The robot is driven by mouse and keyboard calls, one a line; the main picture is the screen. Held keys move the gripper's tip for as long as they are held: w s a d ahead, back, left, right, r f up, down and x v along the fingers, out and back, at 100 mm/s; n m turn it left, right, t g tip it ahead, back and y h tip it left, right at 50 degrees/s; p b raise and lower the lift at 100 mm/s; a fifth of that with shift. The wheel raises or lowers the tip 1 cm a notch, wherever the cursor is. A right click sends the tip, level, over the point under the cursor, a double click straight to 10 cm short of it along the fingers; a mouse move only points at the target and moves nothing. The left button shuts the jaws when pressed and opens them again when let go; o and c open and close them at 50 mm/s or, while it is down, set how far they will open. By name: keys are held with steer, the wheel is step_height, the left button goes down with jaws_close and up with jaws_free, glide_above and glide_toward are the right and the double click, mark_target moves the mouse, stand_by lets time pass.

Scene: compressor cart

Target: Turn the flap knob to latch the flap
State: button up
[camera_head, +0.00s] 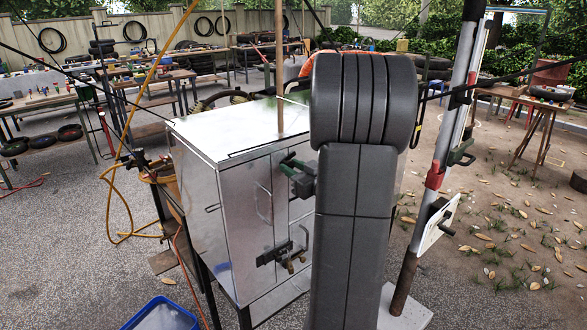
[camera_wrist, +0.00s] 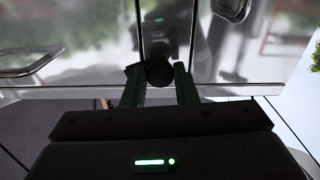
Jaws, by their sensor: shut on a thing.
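A shiny metal cabinet (camera_head: 215,205) stands in front of me. In the wrist view, my gripper's green fingers (camera_wrist: 159,82) are shut on a dark round knob (camera_wrist: 158,72) against the metal front. The knob's turn angle and the flap's edges are hard to make out. The knob is hidden in the head view.
A loop handle (camera_head: 264,203) and a black fitting with brass parts (camera_head: 275,255) sit on the cabinet front. A blue crate (camera_head: 163,315) is on the ground at lower left. A pole (camera_head: 437,165) stands at right. A yellow hose (camera_head: 110,205) hangs at left.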

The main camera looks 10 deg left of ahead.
steer(key=shift+r+m+p, duration=0.1)
steer(key=shift+m+p, duration=0.55)
steer(key=shift+m, duration=0.35)
steer(key=shift+m+p, duration=0.4)
steer(key=shift+m, duration=0.6)
steer(key=o, duration=1)
steer(key=shift+d, duration=0.1)
steer(key=b+v, duration=0.1)
steer(key=v, duration=1.2)
steer(key=shift+s+d+b, duration=0.2)
steer(key=shift+s+b, duration=0.05)
steer(key=shift+b, duration=0.05)
